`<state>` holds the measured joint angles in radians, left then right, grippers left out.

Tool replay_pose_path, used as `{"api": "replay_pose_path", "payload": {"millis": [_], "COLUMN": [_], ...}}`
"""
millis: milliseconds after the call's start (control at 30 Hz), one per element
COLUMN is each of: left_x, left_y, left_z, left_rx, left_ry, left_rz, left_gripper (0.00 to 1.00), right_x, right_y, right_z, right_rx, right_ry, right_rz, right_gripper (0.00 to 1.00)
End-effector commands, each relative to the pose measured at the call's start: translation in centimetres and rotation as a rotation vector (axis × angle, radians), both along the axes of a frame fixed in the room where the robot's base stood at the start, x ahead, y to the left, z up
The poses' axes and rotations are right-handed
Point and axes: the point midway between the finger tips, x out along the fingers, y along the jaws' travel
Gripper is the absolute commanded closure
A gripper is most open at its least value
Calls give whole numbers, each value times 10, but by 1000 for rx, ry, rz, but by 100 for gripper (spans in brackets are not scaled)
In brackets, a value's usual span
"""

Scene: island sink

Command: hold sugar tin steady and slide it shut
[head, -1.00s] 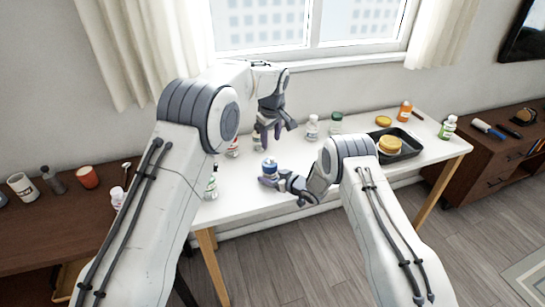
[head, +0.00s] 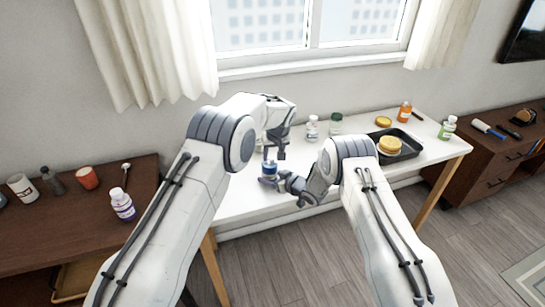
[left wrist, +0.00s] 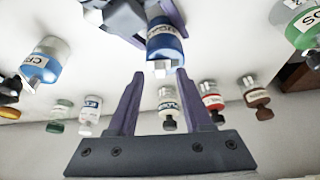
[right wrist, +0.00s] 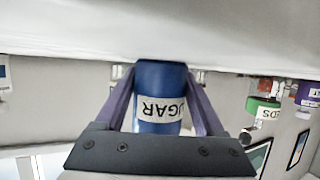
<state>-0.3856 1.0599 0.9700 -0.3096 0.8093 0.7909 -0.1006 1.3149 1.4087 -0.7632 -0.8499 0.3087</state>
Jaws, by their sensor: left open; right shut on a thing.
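The blue sugar tin (head: 269,169) stands upright on the white table, and its label shows in the right wrist view (right wrist: 158,100). My right gripper (head: 268,181) is shut on the tin's body, one finger on each side. The tin (left wrist: 166,48) also shows in the left wrist view, with a small white piece on its top end. My left gripper (left wrist: 160,74) is open, its fingertips either side of that white piece, apparently with a gap. In the head view my left gripper (head: 275,155) hangs just above the tin. How far the lid is open is unclear.
A black tray (head: 409,146) holds yellow round items at the right of the table. White (head: 312,128) and green-lidded (head: 336,124) jars stand behind the tin. A purple-labelled bottle (head: 122,205) is on the brown cabinet at left. Table around the tin's front is clear.

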Motion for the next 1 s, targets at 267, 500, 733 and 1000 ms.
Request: {"api": "replay_pose_path", "payload": {"millis": [267,500,733,1000], "left_x": [5,5,5,5], "left_y": [2,2,1,1], "left_z": [-13,-13,-13,-13], "left_rx": [-1,0,0,0], "left_ry": [1,0,0,0], "left_rz": [1,1,1,1], "left_gripper": [50,69,100,100], "right_x": [0,0,0,0], "right_y": [0,0,0,0], "right_z": [1,1,1,1], "right_rx": [1,1,1,1], "right_ry": [-1,-1,-1,-1], "right_rz": [0,0,0,0], "right_gripper": [91,91,91,91]}}
